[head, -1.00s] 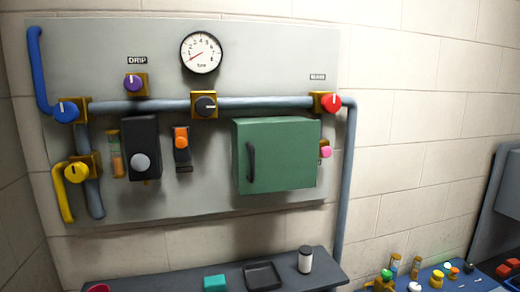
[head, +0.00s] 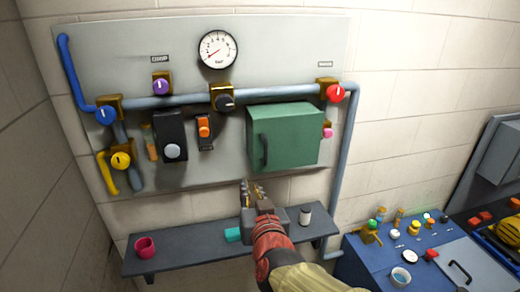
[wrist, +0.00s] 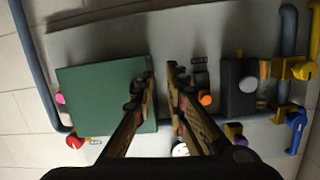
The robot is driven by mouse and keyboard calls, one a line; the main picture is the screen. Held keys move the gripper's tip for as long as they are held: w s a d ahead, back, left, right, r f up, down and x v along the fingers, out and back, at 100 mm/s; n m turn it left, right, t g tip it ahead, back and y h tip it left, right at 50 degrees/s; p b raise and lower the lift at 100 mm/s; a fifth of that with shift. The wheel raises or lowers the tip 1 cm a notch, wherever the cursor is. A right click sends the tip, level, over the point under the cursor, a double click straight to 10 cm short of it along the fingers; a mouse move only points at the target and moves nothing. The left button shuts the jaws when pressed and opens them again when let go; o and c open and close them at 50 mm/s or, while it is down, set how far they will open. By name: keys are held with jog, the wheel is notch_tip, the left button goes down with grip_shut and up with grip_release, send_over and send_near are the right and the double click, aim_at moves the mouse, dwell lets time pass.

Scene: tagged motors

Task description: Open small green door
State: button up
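The small green door (head: 290,140) is the front of a box on the grey wall panel and looks shut. Its dark vertical handle (head: 264,150) is near the door's left edge. My gripper (head: 250,185) is below and a little left of the handle, apart from it, pointing at the panel. The wrist view shows the panel upside down, with the green door (wrist: 95,95) on the left. There my gripper (wrist: 161,75) has a narrow gap between its fingertips with nothing held. The left finger overlaps the door's handle edge and partly hides the handle.
A blue-grey pipe (head: 180,101) with several valves runs above the door. A black box (head: 171,135) and an orange switch (head: 204,127) are left of it. A blue bench (head: 370,260) stands at right.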

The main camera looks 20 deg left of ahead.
aim_at(266, 154)
jog(key=w+d+r+t+h, duration=0.1)
jog(key=w+d+r+t, duration=0.1)
jog(key=d+r+t, duration=0.3)
jog(key=shift+m+g, duration=0.3)
jog(key=shift+g, duration=0.6)
jog(key=x, duration=0.3)
jog(key=p+x, duration=0.1)
jog(key=x, duration=0.1)
jog(key=a+x, duration=0.1)
jog(key=x, duration=0.2)
jog(key=shift+w+a+r, duration=0.1)
jog(key=shift+a+r, duration=0.05)
jog(key=shift+r, duration=0.2)
grip_shut()
jog(key=shift+f, duration=0.1)
